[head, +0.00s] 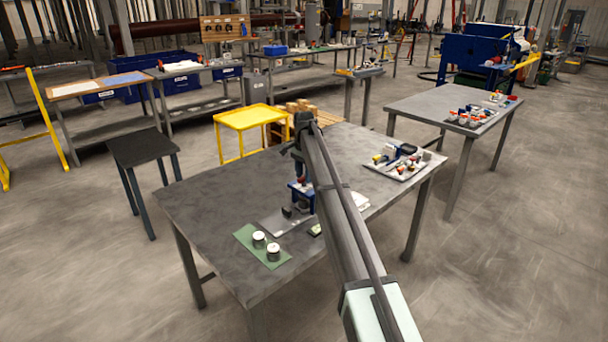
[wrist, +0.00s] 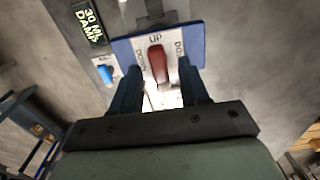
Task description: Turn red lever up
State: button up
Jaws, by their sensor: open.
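The red lever (wrist: 157,65) stands in the middle of a white label plate with a blue border (wrist: 197,32) in the wrist view. "UP" is printed at the plate's top edge, near one end of the lever. Sideways lettering, hard to read, lies on both sides. My gripper (wrist: 158,76) is open, with one dark blue finger on each side of the lever in the picture. I cannot tell whether either finger touches it. In the head view, my arm reaches down to a small blue device (head: 301,191) on the grey table (head: 200,187); the lever is not clear there.
A "30 ML DAMP" label (wrist: 90,23) and a blue knob (wrist: 105,73) are left of the plate. On the table, a green mat (head: 246,237) holds two small cups, and a tray of coloured parts (head: 400,172) lies right of my arm. The table's left part is clear.

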aim_at(304, 177)
notch_tip(304, 177, up, 14)
jog(key=shift+f, duration=0.2)
dwell(0.4)
jog(key=s+d+f+g, duration=0.1)
jog(key=s+d+f, duration=0.4)
jog(key=s+f, duration=0.4)
jog(key=s+d+f+g, duration=0.2)
jog(key=s+d+f, duration=0.3)
jog(key=s+f, duration=0.4)
jog(key=s+d+f+n+g, duration=0.1)
jog(key=s+d+f, duration=0.1)
jog(key=s+f, duration=0.65)
jog(key=s+d+f+n, duration=0.15)
jog(key=s+f, duration=0.35)
jog(key=f, duration=0.7)
jog(key=s+d+f+n+g, duration=0.1)
jog(key=s+d+f, duration=0.2)
jog(key=s+f, duration=0.5)
jog(key=s+d+f+n, duration=0.1)
jog(key=s+f, duration=0.5)
jog(key=s, duration=0.6)
jog(key=s+d+f+n+g, duration=0.1)
jog(key=s+f, duration=0.5)
jog(key=s, duration=0.6)
jog(key=s+d+f+n, duration=0.2)
jog(key=s+f, duration=0.5)
jog(key=s, duration=0.5)
jog(key=shift+n+g, duration=0.4)
jog(key=shift+n, duration=0.45)
